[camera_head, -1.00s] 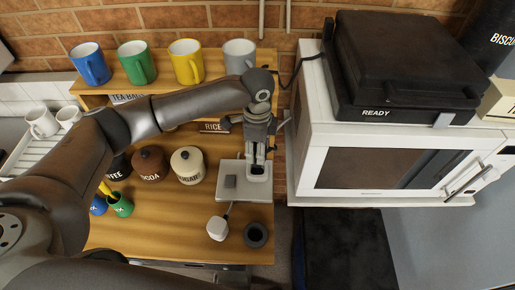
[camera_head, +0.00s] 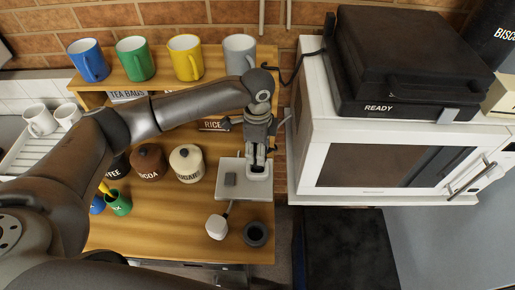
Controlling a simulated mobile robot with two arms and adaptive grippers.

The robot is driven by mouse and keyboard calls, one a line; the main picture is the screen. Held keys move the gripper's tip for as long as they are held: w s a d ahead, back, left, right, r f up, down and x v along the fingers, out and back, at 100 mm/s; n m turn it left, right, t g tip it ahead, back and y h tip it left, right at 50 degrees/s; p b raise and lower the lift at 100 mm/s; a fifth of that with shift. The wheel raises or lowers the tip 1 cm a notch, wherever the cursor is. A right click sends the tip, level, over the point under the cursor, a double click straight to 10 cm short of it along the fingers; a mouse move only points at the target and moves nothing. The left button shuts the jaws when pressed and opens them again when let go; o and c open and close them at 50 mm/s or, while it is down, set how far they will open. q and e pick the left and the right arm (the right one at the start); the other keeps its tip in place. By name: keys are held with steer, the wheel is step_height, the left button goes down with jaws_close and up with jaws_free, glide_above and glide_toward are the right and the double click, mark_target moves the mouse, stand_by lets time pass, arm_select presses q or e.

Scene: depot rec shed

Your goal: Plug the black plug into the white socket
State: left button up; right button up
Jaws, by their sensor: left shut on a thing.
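The white socket plate (camera_head: 228,191) lies on the wooden worktop, with a grey switch-like block (camera_head: 231,179) on its left part. My left gripper (camera_head: 257,163) points down over the right part of this plate and is shut on a dark thing between its fingers, which looks like the black plug (camera_head: 257,156). The fingers hide most of the plug. I cannot tell whether its pins touch the socket or are in it. My right gripper is not in view.
A white plug (camera_head: 217,227) with a cord and a dark round cup (camera_head: 255,234) are in front of the plate. Lidded jars (camera_head: 187,164) stand left of it. The white microwave (camera_head: 305,150) is close on the right. Mugs (camera_head: 185,58) line the shelf behind.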

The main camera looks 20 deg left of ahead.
arm_select(q)
steer(key=shift+f, duration=0.6)
steer(key=shift+f, duration=0.85)
steer(key=o, duration=1.1)
steer(key=shift+r, duration=0.1)
step_height(320, 180, up, 12)
steer(key=shift+f, duration=0.1)
